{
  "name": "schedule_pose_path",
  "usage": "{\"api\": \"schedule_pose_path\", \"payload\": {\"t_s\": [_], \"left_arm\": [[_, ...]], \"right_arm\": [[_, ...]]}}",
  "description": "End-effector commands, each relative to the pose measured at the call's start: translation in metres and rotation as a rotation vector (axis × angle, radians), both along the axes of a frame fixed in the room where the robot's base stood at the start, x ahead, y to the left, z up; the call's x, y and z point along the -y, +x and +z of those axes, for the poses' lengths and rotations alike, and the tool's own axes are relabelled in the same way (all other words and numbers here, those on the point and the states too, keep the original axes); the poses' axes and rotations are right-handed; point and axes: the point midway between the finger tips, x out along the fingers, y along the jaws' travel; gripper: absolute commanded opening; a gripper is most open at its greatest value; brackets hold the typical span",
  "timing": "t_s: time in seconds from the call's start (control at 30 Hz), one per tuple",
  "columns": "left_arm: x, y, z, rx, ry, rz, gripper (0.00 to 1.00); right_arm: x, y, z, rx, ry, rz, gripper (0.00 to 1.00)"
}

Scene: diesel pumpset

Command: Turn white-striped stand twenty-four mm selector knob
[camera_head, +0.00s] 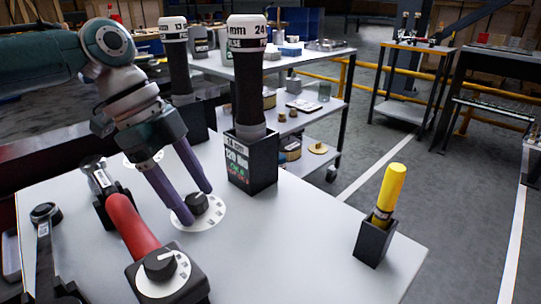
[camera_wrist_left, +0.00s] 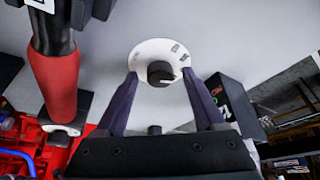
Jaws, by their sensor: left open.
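The 24 mm tool (camera_head: 248,75), with a white cap and black shaft, stands upright in a labelled black stand (camera_head: 250,168). Just left of this stand, a black selector knob (camera_head: 197,203) sits on a round white dial (camera_head: 212,219) on the tabletop. My left gripper (camera_head: 198,206) is open, with its purple fingers reaching down on either side of this knob. In the left wrist view the knob (camera_wrist_left: 160,72) shows between the open fingertips, with the white dial (camera_wrist_left: 148,50) around it. I cannot tell whether the fingers touch the knob. My right gripper is not in view.
A second black knob (camera_head: 160,265) sits on a black box beside a red handle (camera_head: 130,226). A yellow-handled tool (camera_head: 389,193) stands in a small black holder (camera_head: 374,243). Another tall tool (camera_head: 177,60) is behind my left arm. The table (camera_head: 300,245) is clear towards the front right.

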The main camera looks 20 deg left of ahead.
Motion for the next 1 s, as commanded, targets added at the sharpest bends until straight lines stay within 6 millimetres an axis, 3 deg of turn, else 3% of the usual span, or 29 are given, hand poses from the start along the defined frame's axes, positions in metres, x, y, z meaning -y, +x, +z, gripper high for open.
{"api": "schedule_pose_path", "payload": {"t_s": [0.5,0.67,1.0], "left_arm": [[-0.032,-0.006,0.081,0.003,0.001,0.000,0.71],[-0.036,-0.008,0.090,0.000,0.000,0.000,0.71],[-0.037,-0.008,0.091,0.000,0.000,0.000,0.71]], "right_arm": [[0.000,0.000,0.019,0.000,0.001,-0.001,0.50],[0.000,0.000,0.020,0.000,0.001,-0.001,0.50],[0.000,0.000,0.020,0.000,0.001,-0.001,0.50]]}}
